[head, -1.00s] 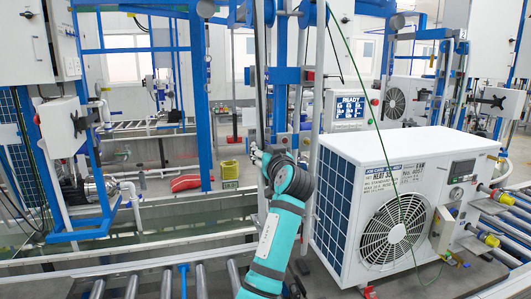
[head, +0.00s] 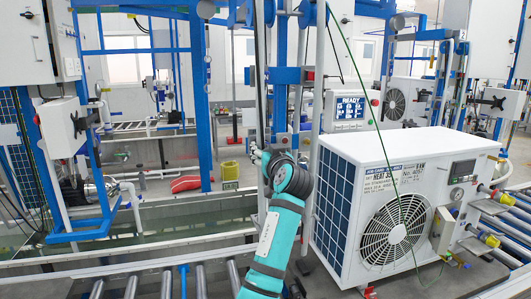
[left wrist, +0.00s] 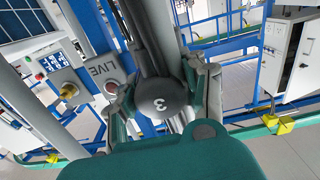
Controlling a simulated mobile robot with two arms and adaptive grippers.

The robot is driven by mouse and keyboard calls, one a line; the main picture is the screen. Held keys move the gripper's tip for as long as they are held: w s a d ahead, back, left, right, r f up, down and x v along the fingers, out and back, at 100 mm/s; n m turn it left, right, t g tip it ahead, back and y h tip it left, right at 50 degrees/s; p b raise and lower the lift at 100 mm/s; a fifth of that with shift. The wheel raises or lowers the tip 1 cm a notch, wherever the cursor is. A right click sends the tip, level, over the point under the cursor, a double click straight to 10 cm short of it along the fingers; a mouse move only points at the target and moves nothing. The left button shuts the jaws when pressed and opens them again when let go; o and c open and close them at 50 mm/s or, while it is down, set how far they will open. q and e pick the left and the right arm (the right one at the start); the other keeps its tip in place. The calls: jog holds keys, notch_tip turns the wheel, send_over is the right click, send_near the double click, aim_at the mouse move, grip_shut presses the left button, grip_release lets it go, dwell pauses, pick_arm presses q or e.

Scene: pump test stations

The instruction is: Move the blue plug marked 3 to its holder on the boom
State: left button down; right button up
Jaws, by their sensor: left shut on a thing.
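The plug marked 3 (left wrist: 161,98) shows in the left wrist view as a dark grey round end with a white 3; no blue shows on it there. My left gripper (left wrist: 160,112) is shut on it, with a finger on each side. In the head view my left gripper (head: 262,158) is beside the upright posts, left of the white heat pump unit, and the plug in it is too small to make out. A plate marked LIVE (left wrist: 103,69) is just left of the plug in the wrist view. I cannot make out the holder. My right gripper is not in view.
The white heat pump unit (head: 405,210) stands on the roller line at right, with a thin green line hanging before it. A READY screen (head: 349,108) is behind. A brass fitting (left wrist: 67,82) sits left of the LIVE plate. Blue frame posts (head: 201,100) stand at left.

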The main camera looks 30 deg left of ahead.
pick_arm(q)
jog(key=shift+w+a, duration=0.15)
jog(key=shift+a, duration=0.1)
jog(key=c, duration=0.7)
grip_release()
jog(key=shift+o, duration=0.3)
jog(key=shift+d, duration=0.1)
jog(key=v, duration=1.1)
jog(key=shift+s+d, duration=0.3)
